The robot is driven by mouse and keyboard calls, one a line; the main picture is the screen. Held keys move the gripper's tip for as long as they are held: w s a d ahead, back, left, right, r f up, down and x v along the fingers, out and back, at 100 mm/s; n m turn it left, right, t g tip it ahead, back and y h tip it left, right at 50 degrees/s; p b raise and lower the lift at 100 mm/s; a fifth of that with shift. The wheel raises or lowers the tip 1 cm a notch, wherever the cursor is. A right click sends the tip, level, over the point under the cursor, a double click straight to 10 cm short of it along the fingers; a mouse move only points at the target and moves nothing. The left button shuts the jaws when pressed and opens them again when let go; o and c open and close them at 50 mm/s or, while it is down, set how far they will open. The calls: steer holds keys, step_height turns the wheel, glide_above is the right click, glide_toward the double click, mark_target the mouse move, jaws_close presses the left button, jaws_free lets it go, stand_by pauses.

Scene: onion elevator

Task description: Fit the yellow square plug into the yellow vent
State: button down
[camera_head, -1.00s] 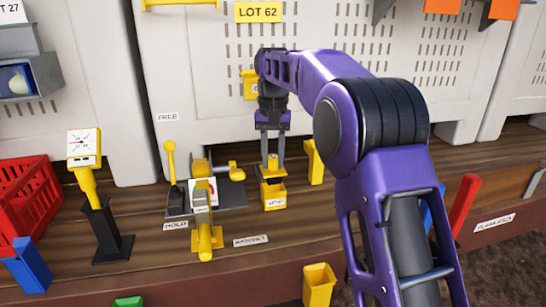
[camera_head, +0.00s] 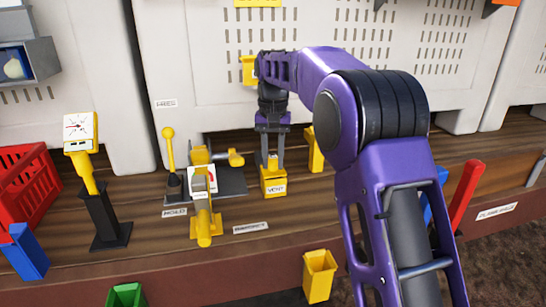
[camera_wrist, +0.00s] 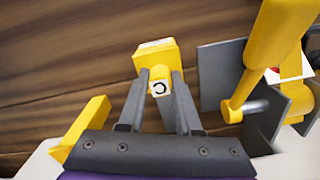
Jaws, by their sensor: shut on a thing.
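The yellow vent (camera_head: 273,187), a box with a white VENT label, stands on the wooden bench. My gripper (camera_head: 271,163) points down over it, with its two grey fingers shut on the knob of the yellow plug (camera_head: 272,161). In the wrist view the plug's knob (camera_wrist: 159,75), with a white face and a dark curved mark, sits between the fingertips (camera_wrist: 160,90). A yellow square (camera_wrist: 155,55) lies just beyond it. The plug's lower part is at the top of the vent; I cannot tell how deep it sits.
Left of the vent is a yellow and grey mechanism (camera_head: 205,185) by the MOLD label. A yellow upright block (camera_head: 314,150) stands close on the right. A gauge post (camera_head: 100,200) and red crate (camera_head: 25,185) are further left. A yellow bin (camera_head: 318,275) is in front.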

steer(key=c, duration=0.5)
jaws_free()
steer(key=shift+r+p, duration=1.55)
steer(key=shift+r, duration=7.1)
